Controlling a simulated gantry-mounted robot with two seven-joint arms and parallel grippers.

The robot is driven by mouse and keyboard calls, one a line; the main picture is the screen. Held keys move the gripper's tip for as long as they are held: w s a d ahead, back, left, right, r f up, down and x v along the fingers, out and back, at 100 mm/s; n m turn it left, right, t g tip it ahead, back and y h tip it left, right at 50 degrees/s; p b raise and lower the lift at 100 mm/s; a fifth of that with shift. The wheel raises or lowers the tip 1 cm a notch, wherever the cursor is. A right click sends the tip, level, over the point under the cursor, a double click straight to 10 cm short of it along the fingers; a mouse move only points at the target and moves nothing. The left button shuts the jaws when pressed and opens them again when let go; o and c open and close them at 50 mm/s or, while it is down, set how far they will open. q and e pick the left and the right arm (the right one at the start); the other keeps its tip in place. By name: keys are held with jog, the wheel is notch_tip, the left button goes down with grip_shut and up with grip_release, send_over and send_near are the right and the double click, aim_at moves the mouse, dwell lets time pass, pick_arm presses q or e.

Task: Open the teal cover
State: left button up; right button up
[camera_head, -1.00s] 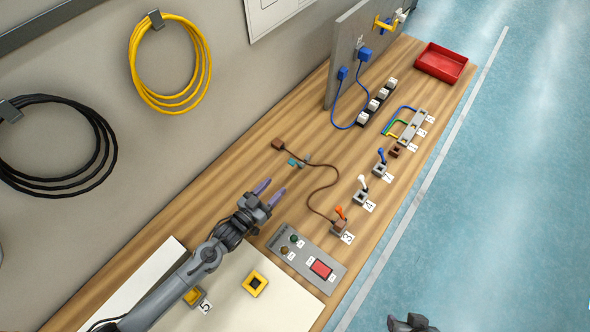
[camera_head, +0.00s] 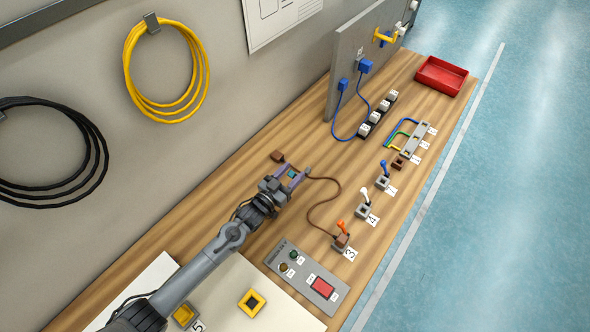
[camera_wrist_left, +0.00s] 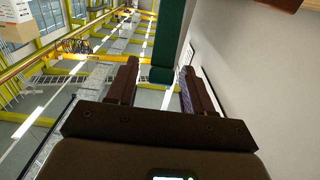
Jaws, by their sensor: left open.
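The teal cover shows as a small teal piece (camera_head: 292,174) on the wooden bench, partly hidden by my left gripper. In the left wrist view a dark teal bar (camera_wrist_left: 169,42) comes down from the top edge and ends between the fingers. My left gripper (camera_head: 294,168) is open, with one finger on each side of the teal piece. In the left wrist view (camera_wrist_left: 162,75) gaps show between the bar and both fingers; contact cannot be told. My right gripper is not in view.
A brown plug (camera_head: 277,156) with a brown cable lies just beyond the gripper. Orange (camera_head: 343,226), white (camera_head: 365,196) and blue (camera_head: 384,168) levers stand to the right. A grey button panel (camera_head: 303,277) lies in front. A grey upright panel (camera_head: 345,60) stands at the back.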

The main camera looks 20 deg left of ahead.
pick_arm(q)
jog(key=shift+x, duration=1.1)
grip_shut()
